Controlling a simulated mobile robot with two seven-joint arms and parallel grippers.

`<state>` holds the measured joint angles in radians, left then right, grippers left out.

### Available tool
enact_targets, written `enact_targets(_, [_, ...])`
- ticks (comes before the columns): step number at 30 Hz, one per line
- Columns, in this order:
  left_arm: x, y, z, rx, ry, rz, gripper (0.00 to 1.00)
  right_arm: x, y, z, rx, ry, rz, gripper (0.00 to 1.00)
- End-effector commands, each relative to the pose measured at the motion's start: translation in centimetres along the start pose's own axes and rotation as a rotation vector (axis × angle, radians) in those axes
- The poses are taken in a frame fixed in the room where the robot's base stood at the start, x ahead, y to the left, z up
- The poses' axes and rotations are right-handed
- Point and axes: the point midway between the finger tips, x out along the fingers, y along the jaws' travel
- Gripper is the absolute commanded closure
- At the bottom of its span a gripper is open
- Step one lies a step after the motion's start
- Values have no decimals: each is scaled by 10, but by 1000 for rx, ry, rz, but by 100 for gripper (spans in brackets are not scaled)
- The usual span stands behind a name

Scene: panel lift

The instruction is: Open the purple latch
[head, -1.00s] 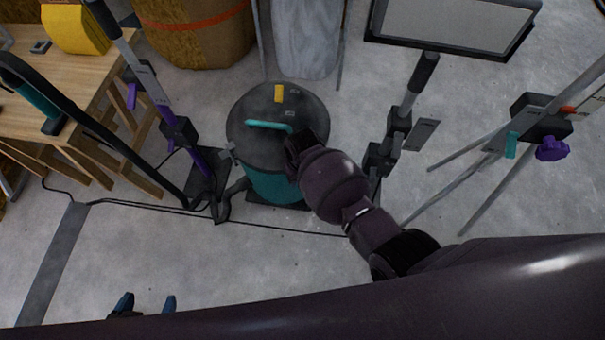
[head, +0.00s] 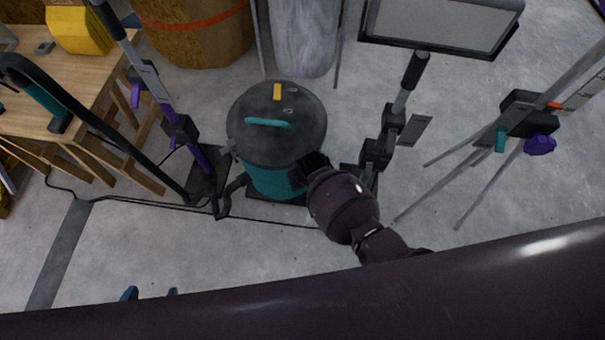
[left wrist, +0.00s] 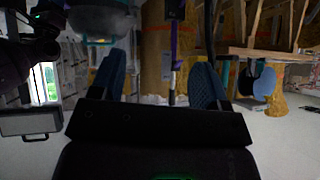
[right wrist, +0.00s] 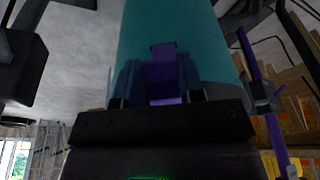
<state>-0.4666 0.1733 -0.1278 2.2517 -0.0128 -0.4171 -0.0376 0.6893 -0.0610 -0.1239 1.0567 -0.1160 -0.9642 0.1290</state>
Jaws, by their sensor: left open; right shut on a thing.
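The purple latch (right wrist: 163,78) is on the side of the teal vacuum canister (right wrist: 195,30) in the right wrist view. My right gripper (right wrist: 160,82) is shut on it, with a blue finger on each side. In the head view the canister (head: 268,182) stands upright under a dark lid (head: 262,150), my right wrist is at its right side, and the latch and right fingers are hidden. My left gripper (left wrist: 158,85) is open and empty. Only its blue fingertips (head: 150,293) show at the bottom left of the head view, well away from the canister.
A purple pole (head: 197,155) and a black hose (head: 100,135) stand left of the canister, before a wooden workbench (head: 35,75). A lamp (head: 440,25) on a stand is at right, beside a tripod with a purple knob (head: 540,145). The front floor (head: 180,255) is mostly clear.

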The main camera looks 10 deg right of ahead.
Motion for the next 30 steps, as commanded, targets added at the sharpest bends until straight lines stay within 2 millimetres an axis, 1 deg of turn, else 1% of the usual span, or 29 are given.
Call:
enact_targets(7, [-3, 0, 8, -9, -19, -2, 31, 7, 0, 16, 0, 144, 1, 100])
enact_targets(12, [-3, 1, 10, -7, -23, -2, 31, 10, 0, 21, 1, 212, 0, 100])
enact_targets(24, [1, 1, -5, -4, 11, -1, 31, 10, 0, 21, 0, 233, 0, 100])
enact_targets(25, [1, 1, -6, -4, 12, -1, 31, 10, 0, 21, -1, 233, 0, 61])
enact_targets(28, [1, 1, -5, -4, 12, -1, 31, 10, 0, 21, 0, 233, 0, 46])
enact_targets(30, [1, 1, -5, -4, 10, -1, 31, 9, 0, 21, 0, 233, 0, 38])
